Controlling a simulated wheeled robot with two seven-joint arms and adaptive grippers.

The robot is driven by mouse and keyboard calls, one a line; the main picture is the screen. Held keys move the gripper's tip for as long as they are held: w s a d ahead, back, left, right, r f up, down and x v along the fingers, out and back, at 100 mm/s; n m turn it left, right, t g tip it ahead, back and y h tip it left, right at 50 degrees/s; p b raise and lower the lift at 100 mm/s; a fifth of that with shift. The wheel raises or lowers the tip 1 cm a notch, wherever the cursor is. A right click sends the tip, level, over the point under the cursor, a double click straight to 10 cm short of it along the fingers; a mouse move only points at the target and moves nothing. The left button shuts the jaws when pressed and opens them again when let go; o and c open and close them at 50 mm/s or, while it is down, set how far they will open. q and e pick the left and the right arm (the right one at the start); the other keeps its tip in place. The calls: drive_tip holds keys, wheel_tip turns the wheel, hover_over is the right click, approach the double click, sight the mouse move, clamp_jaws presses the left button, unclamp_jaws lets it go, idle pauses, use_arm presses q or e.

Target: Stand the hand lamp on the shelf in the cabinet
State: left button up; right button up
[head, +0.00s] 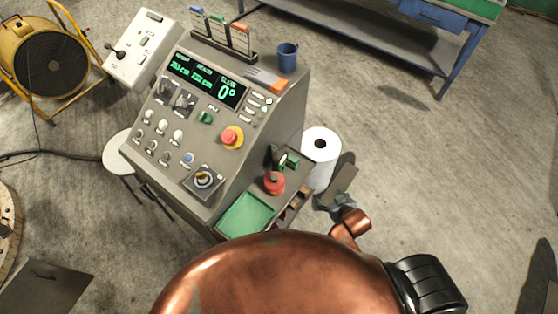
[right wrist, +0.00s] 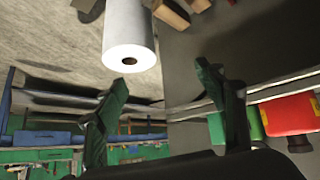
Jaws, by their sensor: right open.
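My right gripper (head: 335,203) is open and empty, low beside the right side of the grey console. Its two dark fingers stand apart in the right wrist view (right wrist: 168,110). A red object with a dark top (head: 274,183) and a small green and black object (head: 287,160) are on the console's side ledge, left of the gripper. In the right wrist view a red body with a black knob (right wrist: 288,115) and a green piece (right wrist: 250,122) show to the right of the fingers. I cannot tell which is the hand lamp. No cabinet shelf is clearly made out. My left gripper is not in view.
A white paper roll (head: 320,158) stands just beyond the right gripper. The console (head: 282,118) carries a blue cup (head: 287,54). A green tray (head: 245,213) is at the console's near side. A workbench (head: 380,45) is at the back. The floor to the right is open.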

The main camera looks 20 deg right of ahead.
sight(283, 157)
drive_tip(key=w+a+r+n+t+y, duration=0.1)
drive_tip(key=w+a+r+t+y, duration=0.1)
drive_tip(key=w+a+r+y, duration=0.1)
drive_tip(key=w+a+r+n+t+y, duration=0.2)
drive_tip(key=w+a+r+y, duration=0.1)
drive_tip(key=w+a+r, duration=0.1)
drive_tip(key=w+a+r+n+t+y, duration=0.2)
drive_tip(key=w+a+r+y, duration=0.1)
drive_tip(key=w+r, duration=0.2)
drive_tip(key=shift+w+a+y, duration=0.2)
drive_tip(key=shift+w+y, duration=0.1)
drive_tip(key=shift+w, duration=0.05)
drive_tip(key=shift+s+a+r+n+y, duration=0.2)
drive_tip(key=shift+a+r+n+y, duration=0.2)
drive_tip(key=shift+n+y, duration=0.3)
drive_tip(key=shift+w+a, duration=0.15)
drive_tip(key=shift+a, duration=0.1)
drive_tip(key=p+x, duration=0.1)
drive_tip(key=x, duration=0.6)
drive_tip(key=shift+a, duration=0.3)
drive_tip(key=shift+c, duration=0.5)
drive_tip(key=c, duration=1.5)
